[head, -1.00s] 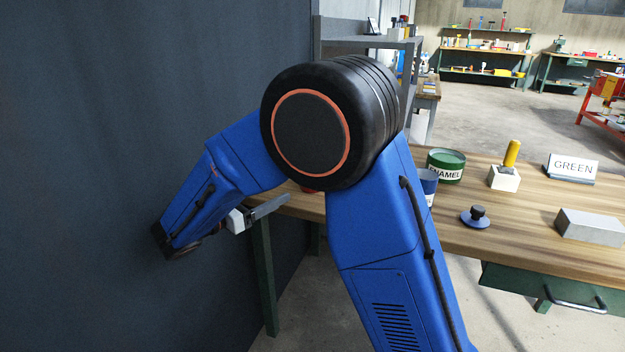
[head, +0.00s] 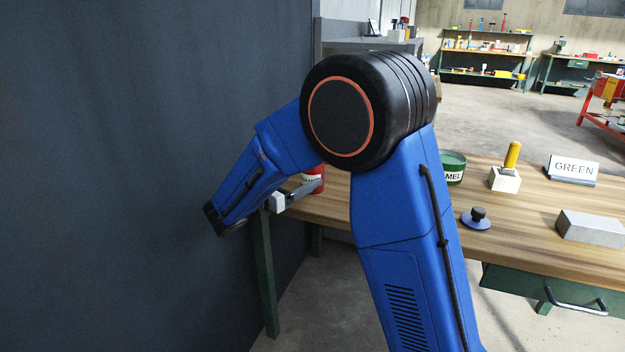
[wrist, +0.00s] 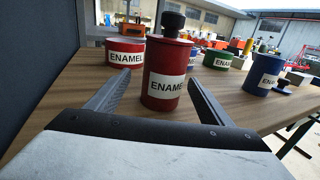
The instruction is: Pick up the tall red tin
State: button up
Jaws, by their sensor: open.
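The tall red tin (wrist: 165,92) stands upright on the wooden bench in the wrist view, with a white ENAMEL label and a black knob-like shape at its top. My gripper (wrist: 157,76) is open, one finger on each side of the tin in the picture. Gaps show on both sides; I cannot tell how deep the tin sits between the fingers. A shorter, wider red tin (wrist: 124,51) stands behind it to the left. In the head view my gripper (head: 303,190) is at the bench's left end, in front of a red tin (head: 315,171) mostly hidden by my arm.
A blue tin (wrist: 265,73) and a green tin (wrist: 218,60) stand to the right. Farther right are a yellow-handled block (head: 505,178), a GREEN sign (head: 572,169), a blue knobbed disc (head: 475,218) and a grey block (head: 590,228). A dark wall (head: 120,150) is close on the left.

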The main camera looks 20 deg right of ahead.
aim_at(305, 177)
jog(key=x, duration=0.4)
jog(key=shift+s+d+r, duration=0.1)
jog(key=shift+s+d, duration=0.15)
jog(key=shift+w+d, duration=0.25)
jog(key=shift+d, duration=0.05)
jog(key=shift+c, duration=0.3)
jog(key=c, duration=1.4)
jog(key=shift+r, duration=0.15)
notch_tip(305, 177, up, 10)
jog(key=shift+f, duration=0.1)
